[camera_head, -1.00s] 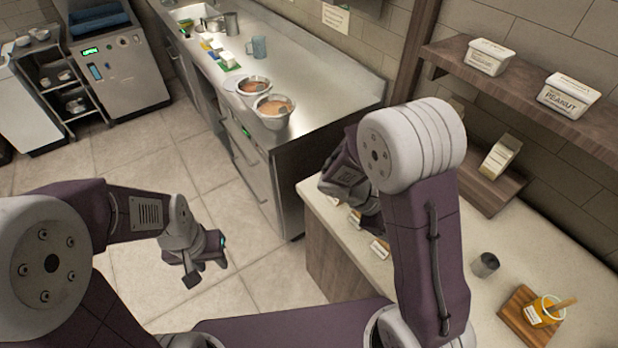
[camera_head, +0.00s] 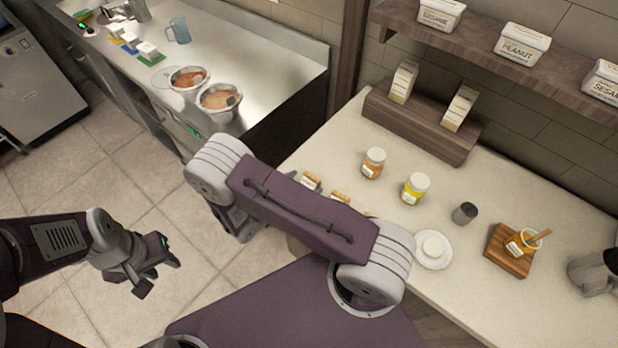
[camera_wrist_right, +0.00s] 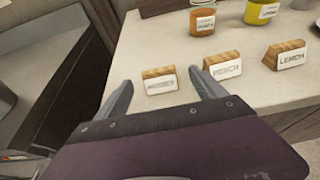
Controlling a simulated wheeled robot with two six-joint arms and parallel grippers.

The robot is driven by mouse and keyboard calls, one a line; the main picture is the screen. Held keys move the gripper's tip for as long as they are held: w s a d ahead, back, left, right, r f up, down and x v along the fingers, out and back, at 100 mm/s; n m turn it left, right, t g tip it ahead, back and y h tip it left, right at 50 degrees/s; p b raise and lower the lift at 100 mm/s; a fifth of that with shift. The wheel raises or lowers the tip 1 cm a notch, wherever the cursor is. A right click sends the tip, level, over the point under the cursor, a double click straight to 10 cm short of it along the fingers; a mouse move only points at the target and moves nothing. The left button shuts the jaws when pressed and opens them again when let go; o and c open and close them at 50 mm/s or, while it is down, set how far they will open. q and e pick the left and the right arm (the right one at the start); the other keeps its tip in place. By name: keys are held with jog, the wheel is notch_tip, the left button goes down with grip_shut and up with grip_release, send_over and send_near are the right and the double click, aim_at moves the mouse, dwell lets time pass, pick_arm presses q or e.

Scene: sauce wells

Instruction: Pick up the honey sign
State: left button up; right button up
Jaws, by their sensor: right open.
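Three small wooden signs with white labels stand on the counter in the right wrist view. The left one (camera_wrist_right: 160,80) has a blurred label, perhaps the honey sign; the middle one (camera_wrist_right: 222,68) reads like PEACH and the right one (camera_wrist_right: 286,55) LEMON. My right gripper (camera_wrist_right: 160,86) is open and empty, its fingers to either side of the left sign in the picture, apart from it. In the head view, signs (camera_head: 311,181) (camera_head: 340,196) show behind my right forearm, which hides part of the row. My left gripper (camera_head: 157,277) hangs over the floor, open and empty.
An orange-brown jar (camera_head: 373,163) and a yellow jar (camera_head: 415,189) stand behind the signs. A white saucer (camera_head: 433,262), a dark cup (camera_head: 465,213) and a wooden board (camera_head: 510,264) with a honey jar are further right. The counter's front edge is close to the signs.

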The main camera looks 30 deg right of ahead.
aim_at(310, 179)
jog(key=p+x, duration=0.1)
jog(key=x, duration=0.4)
jog(key=shift+a+f+p, duration=0.1)
jog(key=shift+f+p, duration=0.1)
jog(key=shift+p, duration=0.15)
jog(key=shift+w+f, duration=0.2)
jog(key=shift+w, duration=0.05)
jog(key=shift+s+r, duration=0.1)
jog(key=shift+s, duration=0.1)
jog(key=c, duration=1.4)
jog(key=shift+w, duration=0.1)
